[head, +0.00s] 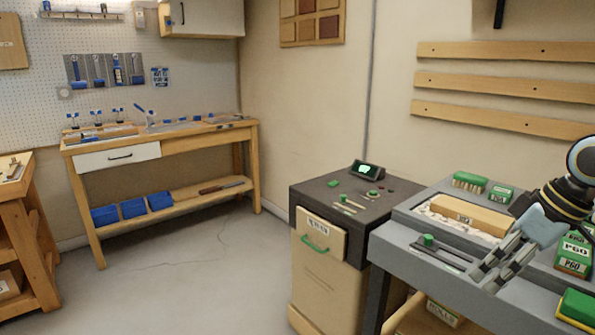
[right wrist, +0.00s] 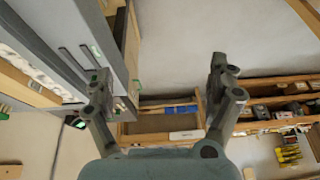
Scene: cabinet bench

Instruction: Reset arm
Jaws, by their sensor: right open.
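My right gripper (head: 492,262) is at the right of the head view, over the front part of the grey bench (head: 408,246). Its two fingers are apart, and nothing shows between them. In the right wrist view the right gripper (right wrist: 165,75) also shows wide open and empty, with the floor and a distant wooden bench behind it. My left gripper is in neither view.
The grey bench holds a wooden block (head: 470,214), a green-handled brush (head: 469,181) and green boxes marked P60 (head: 573,254). A dark-topped cabinet (head: 345,204) with a small screen (head: 368,170) stands beside it.

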